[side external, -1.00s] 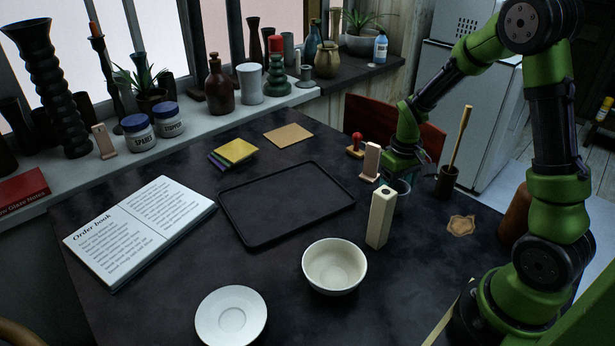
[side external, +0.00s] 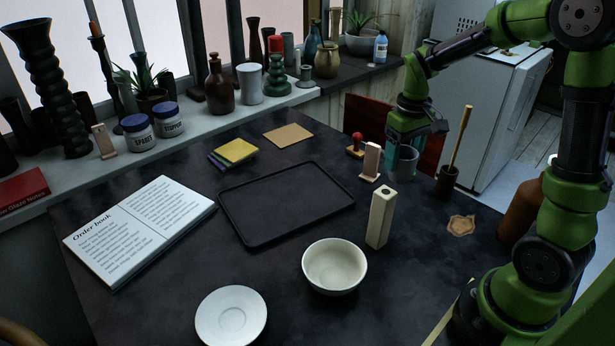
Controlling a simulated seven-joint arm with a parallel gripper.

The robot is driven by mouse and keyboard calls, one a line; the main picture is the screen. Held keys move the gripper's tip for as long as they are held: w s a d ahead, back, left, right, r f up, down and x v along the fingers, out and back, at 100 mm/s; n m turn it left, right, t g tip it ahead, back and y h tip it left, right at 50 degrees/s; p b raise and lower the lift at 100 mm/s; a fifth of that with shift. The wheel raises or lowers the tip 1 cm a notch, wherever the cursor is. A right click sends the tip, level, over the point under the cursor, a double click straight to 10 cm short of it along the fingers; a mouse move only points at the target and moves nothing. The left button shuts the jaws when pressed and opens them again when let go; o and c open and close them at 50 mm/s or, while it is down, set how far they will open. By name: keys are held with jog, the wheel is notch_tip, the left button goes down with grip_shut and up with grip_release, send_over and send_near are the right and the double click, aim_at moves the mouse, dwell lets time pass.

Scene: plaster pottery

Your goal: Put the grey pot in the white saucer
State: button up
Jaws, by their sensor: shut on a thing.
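The grey pot (side external: 404,166) is in my gripper (side external: 402,150), at the right side of the table. My gripper is shut on it and holds it upright, seemingly above the table top. The arm's end covers part of the pot's upper side. The white saucer (side external: 231,317) lies flat and empty near the table's front left edge, well apart from the gripper.
A white bowl (side external: 334,267) and a tall cream block (side external: 380,217) stand between pot and saucer. A black tray (side external: 286,203) lies mid-table. A pinkish stand (side external: 370,161), a red-topped stamp (side external: 356,145) and a dark cup with a brush (side external: 447,182) are near the gripper. An open order book (side external: 140,230) lies left.

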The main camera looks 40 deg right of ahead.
notch_tip(320, 180, up, 11)
jog(key=s+a+n, duration=0.2)
jog(key=a+n, duration=0.3)
jog(key=a, duration=2)
jog(key=shift+s+a+r, duration=0.15)
jog(key=shift+s+a, duration=0.05)
jog(key=shift+a, duration=0.2)
jog(key=s+a, duration=0.2)
jog(key=a, duration=0.1)
jog(key=s+a+n, duration=0.1)
jog(key=s+a, duration=0.1)
jog(key=s+a+n, duration=0.1)
jog(key=s+a, duration=0.1)
jog(key=a, duration=0.1)
jog(key=shift+s+a, duration=0.3)
jog(key=shift+a, duration=0.05)
send_over(233, 321)
notch_tip(233, 321, down, 17)
jog(key=shift+f, duration=1.6)
